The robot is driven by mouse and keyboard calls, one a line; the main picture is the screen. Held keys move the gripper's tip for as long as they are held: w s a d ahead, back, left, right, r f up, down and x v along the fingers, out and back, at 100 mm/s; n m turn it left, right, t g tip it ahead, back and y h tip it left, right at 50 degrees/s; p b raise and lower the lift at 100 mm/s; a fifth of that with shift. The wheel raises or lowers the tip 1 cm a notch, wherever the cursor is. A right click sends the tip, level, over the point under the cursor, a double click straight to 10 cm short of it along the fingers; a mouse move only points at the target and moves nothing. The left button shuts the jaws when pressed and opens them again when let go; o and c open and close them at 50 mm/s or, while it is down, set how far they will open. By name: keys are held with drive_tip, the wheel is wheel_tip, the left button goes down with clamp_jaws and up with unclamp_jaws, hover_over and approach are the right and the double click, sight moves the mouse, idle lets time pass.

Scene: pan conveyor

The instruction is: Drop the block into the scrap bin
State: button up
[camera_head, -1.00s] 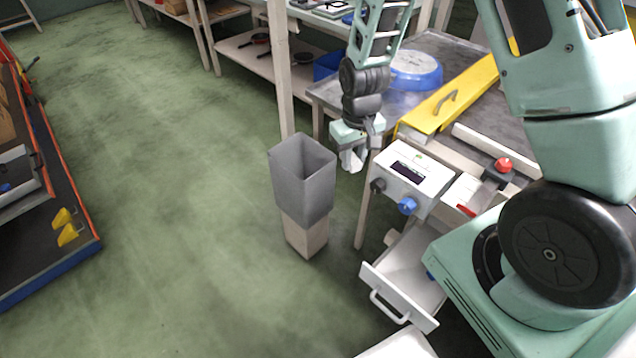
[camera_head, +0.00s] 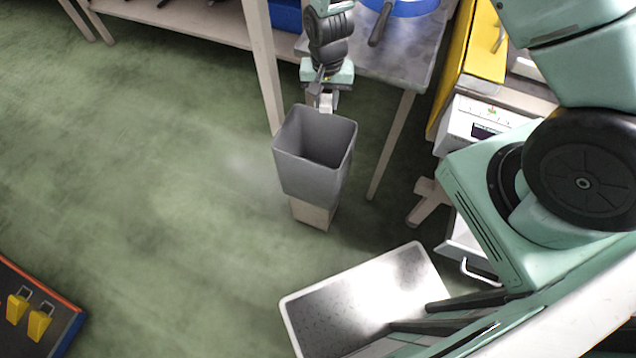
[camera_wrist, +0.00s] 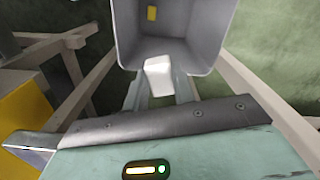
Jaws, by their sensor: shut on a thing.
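The scrap bin (camera_head: 312,182) is a grey, open-topped square bin standing on a pale wooden block-like base. My gripper (camera_head: 325,100) is at the bin's far rim in the head view, pointing down. In the wrist view, my gripper (camera_wrist: 160,88) is shut on a white block (camera_wrist: 158,72). The block overlaps the bin's near rim there, and the bin (camera_wrist: 205,50) opens beyond it. I cannot tell whether the block is fully inside the opening. A small yellow patch shows inside the bin. In the head view the block is mostly hidden by the fingers.
A grey-topped table (camera_head: 405,60) with a blue round item stands behind and right of the bin, its leg close by. A white device (camera_head: 470,120) and yellow panel (camera_head: 470,55) are at right. A metal-surfaced tray (camera_head: 365,300) lies in front.

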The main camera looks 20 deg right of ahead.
wheel_tip(320, 180, down, 9)
drive_tip(key=a+m+b, duration=0.1)
drive_tip(key=a+b, duration=0.1)
drive_tip(key=b, duration=0.3)
drive_tip(key=shift+r, duration=0.2)
drive_tip(key=shift+a, duration=0.1)
drive_tip(key=o, duration=1)
wheel_tip(320, 180, up, 18)
drive_tip(key=p, duration=0.1)
drive_tip(key=shift+f, duration=0.25)
